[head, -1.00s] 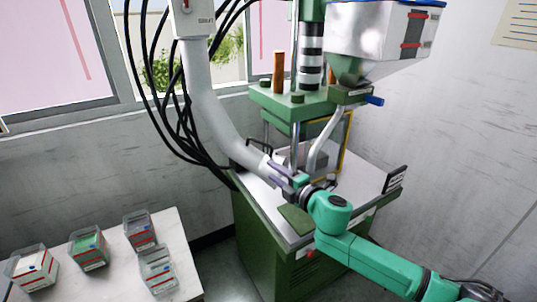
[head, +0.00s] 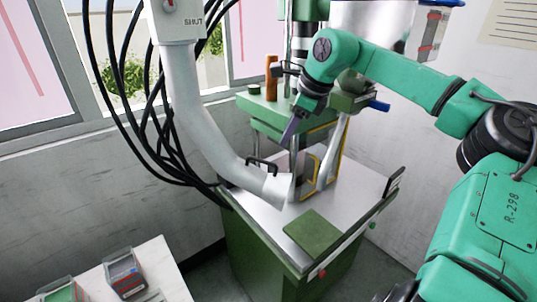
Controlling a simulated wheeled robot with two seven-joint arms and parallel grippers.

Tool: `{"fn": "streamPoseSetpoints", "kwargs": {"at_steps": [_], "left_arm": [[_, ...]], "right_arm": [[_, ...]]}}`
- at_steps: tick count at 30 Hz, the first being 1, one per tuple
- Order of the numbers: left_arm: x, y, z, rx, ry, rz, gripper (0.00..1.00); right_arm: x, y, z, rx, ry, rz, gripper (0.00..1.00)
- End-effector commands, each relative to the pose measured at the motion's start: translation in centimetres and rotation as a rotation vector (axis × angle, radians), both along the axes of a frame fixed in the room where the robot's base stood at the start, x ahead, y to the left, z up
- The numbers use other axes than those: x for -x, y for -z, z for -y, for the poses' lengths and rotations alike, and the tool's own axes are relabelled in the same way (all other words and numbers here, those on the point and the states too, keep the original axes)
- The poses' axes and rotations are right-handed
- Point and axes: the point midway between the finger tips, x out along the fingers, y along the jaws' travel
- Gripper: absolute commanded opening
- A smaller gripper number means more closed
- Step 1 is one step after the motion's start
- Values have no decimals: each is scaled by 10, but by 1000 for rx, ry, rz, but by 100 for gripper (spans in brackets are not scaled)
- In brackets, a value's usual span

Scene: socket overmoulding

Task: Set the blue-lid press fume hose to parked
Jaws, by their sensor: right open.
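The fume hose (head: 196,125) is a thick pale grey pipe. My left gripper is out of view.
Black cables (head: 150,120) hang beside the hose. A yellow-edged guard (head: 318,170) stands behind the nozzle. A green plate (head: 314,233) lies on the press's metal top. A white table (head: 160,270) with small bins (head: 124,272) is at lower left.

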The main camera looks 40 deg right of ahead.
Motion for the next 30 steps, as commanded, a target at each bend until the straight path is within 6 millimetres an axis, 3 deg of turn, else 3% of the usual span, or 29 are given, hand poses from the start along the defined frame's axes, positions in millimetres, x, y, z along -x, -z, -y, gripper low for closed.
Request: {"fn": "streamPoseSetpoints", "kwargs": {"at_steps": [3,6,9,12,16,23,26,27,30], "left_arm": [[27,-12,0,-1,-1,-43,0],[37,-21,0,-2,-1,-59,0],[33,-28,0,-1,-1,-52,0],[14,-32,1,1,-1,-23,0],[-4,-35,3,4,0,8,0],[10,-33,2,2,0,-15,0],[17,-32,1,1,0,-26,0],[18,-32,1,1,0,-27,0],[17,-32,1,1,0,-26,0]], "right_arm": [[-13,26,-3,-3,-1,-9,45],[-24,52,-5,-3,0,-10,45],[-34,74,-6,-2,1,-8,45],[-40,89,-7,-3,1,-6,45],[-44,97,-8,-2,1,-1,45],[-45,99,-8,-3,1,0,45],[-45,99,-8,-3,1,0,6],[-45,99,-8,-3,1,0,0],[-45,98,-8,-3,1,0,0]]}}
